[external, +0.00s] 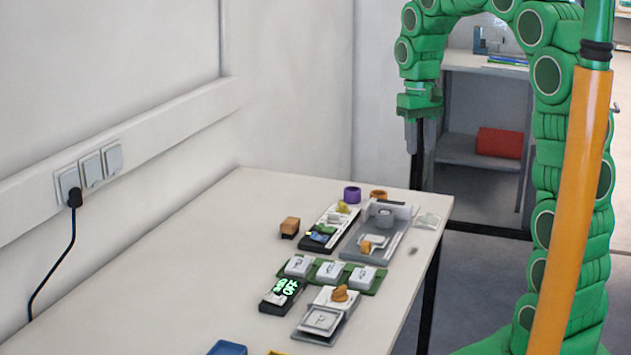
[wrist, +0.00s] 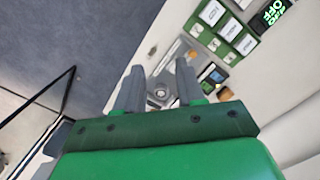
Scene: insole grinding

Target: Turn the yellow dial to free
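The yellow dial (external: 342,207) sits at the far end of a narrow black-and-white device (external: 322,236) on the table, seen in the external view. It is too small there for me to read its setting. My gripper (external: 421,150) hangs above and to the right of the dial, beyond the table's far right corner, touching nothing. In the wrist view my gripper (wrist: 158,82) is open, its two fingers apart with nothing held. I cannot make out the dial clearly in the wrist view; the right finger covers part of that area.
A grey device (external: 351,249) stands right of the dial's device. Purple (external: 352,194) and orange (external: 378,195) rings lie behind. An orange block (external: 289,227) is to the left. A green panel with white switches (external: 329,272) and a display reading OFF (external: 283,292) are nearer. The table's left is clear.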

